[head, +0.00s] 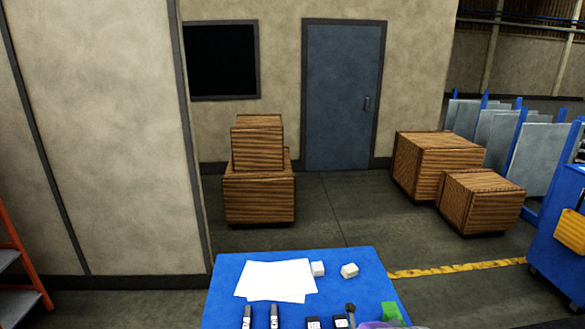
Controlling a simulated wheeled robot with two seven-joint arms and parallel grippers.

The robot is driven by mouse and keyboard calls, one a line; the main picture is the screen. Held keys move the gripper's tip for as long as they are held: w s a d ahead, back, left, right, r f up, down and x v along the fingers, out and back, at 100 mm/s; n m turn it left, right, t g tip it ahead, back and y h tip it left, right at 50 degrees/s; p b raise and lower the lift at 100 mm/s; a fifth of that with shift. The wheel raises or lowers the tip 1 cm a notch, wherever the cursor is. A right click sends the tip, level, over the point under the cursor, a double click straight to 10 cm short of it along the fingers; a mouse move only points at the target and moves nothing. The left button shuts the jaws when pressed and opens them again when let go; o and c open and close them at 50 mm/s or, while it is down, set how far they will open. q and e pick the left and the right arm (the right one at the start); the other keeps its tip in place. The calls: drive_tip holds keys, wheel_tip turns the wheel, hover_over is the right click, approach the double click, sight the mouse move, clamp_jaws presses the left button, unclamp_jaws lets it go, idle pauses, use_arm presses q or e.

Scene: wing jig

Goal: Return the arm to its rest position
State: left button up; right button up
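A pair of narrow grey pieces (260,317) rises at the bottom edge, over the near part of the blue tabletop (222,290). Beside it is a pair of small dark pieces with pale patches (326,322).
Wooden crates (259,197) stand behind, with more crates (480,202) at right. An orange ladder (22,262) is at left.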

drive_tip(key=s+a+f+n+y, duration=0.3)
drive_tip(key=s+f+n+y, duration=0.1)
drive_tip(key=f+n, duration=0.35)
drive_tip(key=s+a+f+n+y, duration=0.3)
drive_tip(key=s+f+n, duration=0.1)
drive_tip(key=f+n, duration=0.35)
drive_tip(key=s+a+f+n+g+y, duration=0.2)
drive_tip(key=s+a+n+y, duration=0.15)
drive_tip(key=s+n, duration=0.35)
drive_tip(key=s+a+f+n+g+y+b, duration=0.1)
drive_tip(key=s+a+n+g+y, duration=0.2)
drive_tip(key=s, duration=0.6)
drive_tip(key=s+a+f+n+g+y, duration=0.2)
drive_tip(key=s+a+n, duration=0.3)
drive_tip(key=s+n, duration=0.3)
use_arm(q)
wheel_tip(320, 180, down, 21)
drive_tip(key=b, duration=2)
drive_tip(key=shift+w+f, duration=0.15)
drive_tip(key=shift+f, duration=0.05)
use_arm(e)
wheel_tip(320, 180, down, 20)
drive_tip(key=m, duration=0.1)
drive_tip(key=shift+d, duration=0.2)
drive_tip(key=shift+r, duration=0.15)
